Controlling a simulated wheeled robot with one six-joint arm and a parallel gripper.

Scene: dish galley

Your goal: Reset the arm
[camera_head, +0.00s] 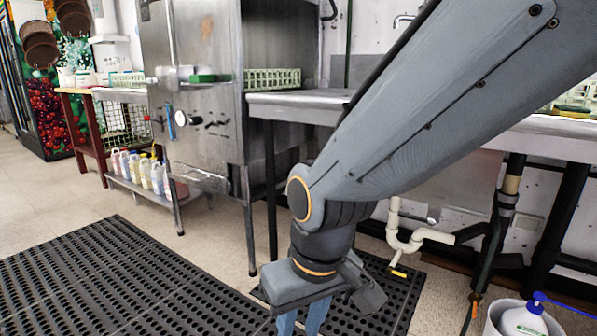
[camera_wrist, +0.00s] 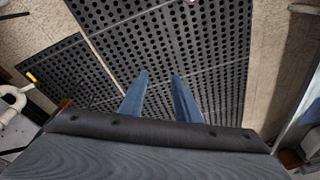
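My gripper (camera_head: 300,322) points down at the bottom edge of the head view, with its blue fingertips cut off by the frame. My grey arm reaches down to it from the upper right. In the wrist view my gripper (camera_wrist: 160,82) shows two blue fingers apart, with nothing between them. Below them is the black perforated floor mat (camera_wrist: 190,40), which lies clear of the fingers.
A steel dishwasher (camera_head: 205,110) stands behind, with a steel counter (camera_head: 310,108) to its right. Bottles (camera_head: 145,172) sit on a low shelf. White drain pipes (camera_head: 410,240) hang under the counter. A bucket (camera_head: 490,325) with a white bottle (camera_head: 525,322) stands lower right. Matting (camera_head: 100,275) at left is clear.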

